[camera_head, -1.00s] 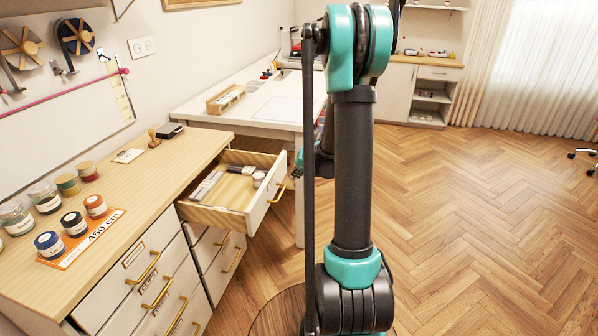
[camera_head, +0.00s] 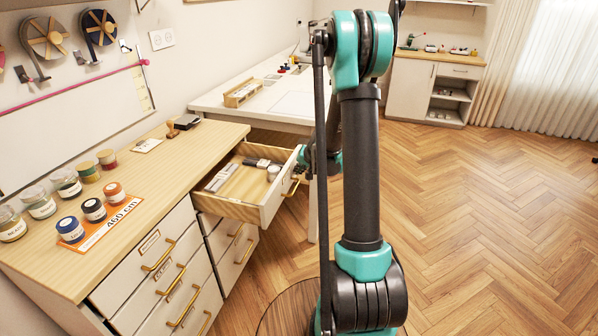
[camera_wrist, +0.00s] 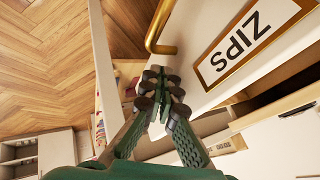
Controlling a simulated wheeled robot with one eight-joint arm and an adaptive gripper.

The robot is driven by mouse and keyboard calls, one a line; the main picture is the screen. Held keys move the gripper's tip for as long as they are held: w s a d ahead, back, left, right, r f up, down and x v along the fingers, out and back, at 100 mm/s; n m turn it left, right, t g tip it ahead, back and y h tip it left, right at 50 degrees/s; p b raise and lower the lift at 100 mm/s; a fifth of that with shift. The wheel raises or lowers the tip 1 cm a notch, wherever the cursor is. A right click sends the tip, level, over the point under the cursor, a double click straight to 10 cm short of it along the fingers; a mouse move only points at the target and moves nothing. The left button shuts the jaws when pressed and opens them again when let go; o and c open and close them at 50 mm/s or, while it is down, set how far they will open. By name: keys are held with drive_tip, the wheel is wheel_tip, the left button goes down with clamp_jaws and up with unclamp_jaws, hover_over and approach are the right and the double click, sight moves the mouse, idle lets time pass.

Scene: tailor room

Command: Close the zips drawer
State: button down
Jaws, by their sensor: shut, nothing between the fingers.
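The zips drawer (camera_head: 236,207) is pulled out from the cabinet, with several small items inside. In the wrist view its white front (camera_wrist: 205,50) carries an upside-down "ZIPS" label (camera_wrist: 240,42) and a brass handle (camera_wrist: 160,30). My gripper (camera_wrist: 163,85) is shut and empty, with its fingertips at the drawer front beside the handle's end. I cannot tell whether the fingertips touch the front. In the head view my gripper (camera_head: 303,158) is partly hidden by my arm, at the right side of the drawer front.
Shut drawers (camera_head: 150,255) lie at the front left. A white table (camera_head: 260,115) stands behind the drawer. The floor at right is clear.

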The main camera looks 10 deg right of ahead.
hover_over(239, 171)
drive_tip(key=shift+s, duration=0.1)
idle(0.4)
idle(0.4)
